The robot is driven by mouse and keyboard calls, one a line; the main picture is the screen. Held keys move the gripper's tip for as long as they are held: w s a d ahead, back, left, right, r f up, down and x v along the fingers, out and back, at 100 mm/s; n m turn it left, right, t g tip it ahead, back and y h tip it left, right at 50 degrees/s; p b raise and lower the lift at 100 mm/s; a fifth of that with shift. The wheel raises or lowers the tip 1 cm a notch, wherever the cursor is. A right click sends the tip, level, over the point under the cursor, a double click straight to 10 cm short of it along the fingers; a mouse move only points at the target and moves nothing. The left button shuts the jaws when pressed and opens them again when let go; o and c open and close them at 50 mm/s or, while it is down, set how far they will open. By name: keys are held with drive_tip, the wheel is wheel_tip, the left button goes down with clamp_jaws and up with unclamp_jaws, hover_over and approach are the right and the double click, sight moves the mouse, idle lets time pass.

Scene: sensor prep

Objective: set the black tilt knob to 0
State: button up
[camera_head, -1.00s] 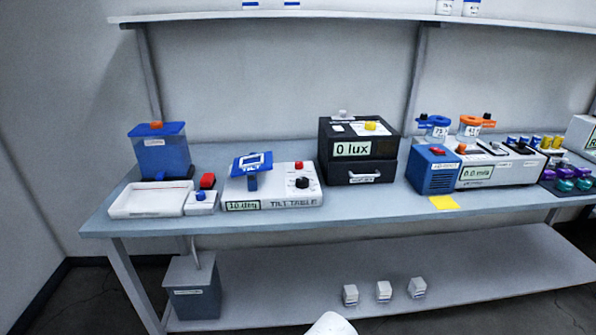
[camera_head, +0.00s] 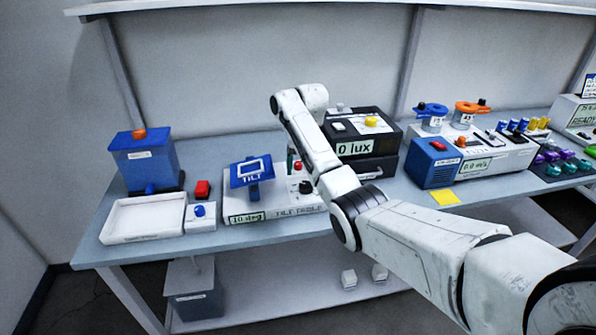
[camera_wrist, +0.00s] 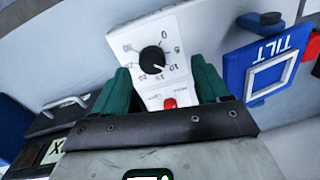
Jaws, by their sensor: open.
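The tilt table (camera_head: 232,215) is a white box on the bench, its display reading 10 deg. Its black tilt knob (camera_head: 305,187) shows beside my arm in the head view. In the wrist view the black knob (camera_wrist: 153,59) sits on a white dial face marked 0, 5, 10 and 15, beyond the fingers and apart from them. A red button (camera_wrist: 169,102) lies nearer my gripper. My gripper (camera_wrist: 160,85) is open and empty, its two green fingers either side of the dial panel. The blue TILT platform (camera_head: 251,172) stands left of the knob.
The black lux box (camera_head: 362,146) stands right behind my arm. A white tray (camera_head: 143,219), a blue container (camera_head: 146,163) and a small blue-knob box (camera_head: 199,215) are at left. A blue fan unit (camera_head: 432,165) is at right. The bench front by the yellow note (camera_head: 445,197) is clear.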

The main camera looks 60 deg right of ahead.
sight(306, 185)
drive_tip(key=d+r, duration=0.3)
drive_tip(key=shift+m, duration=0.4)
wheel_tip(306, 185, down, 11)
drive_tip(key=shift+w+a+r+p, duration=0.1)
drive_tip(key=shift+w+p, duration=0.05)
drive_tip(key=shift+p, duration=0.4)
drive_tip(key=c, duration=1)
drive_tip(key=shift+c, duration=0.2)
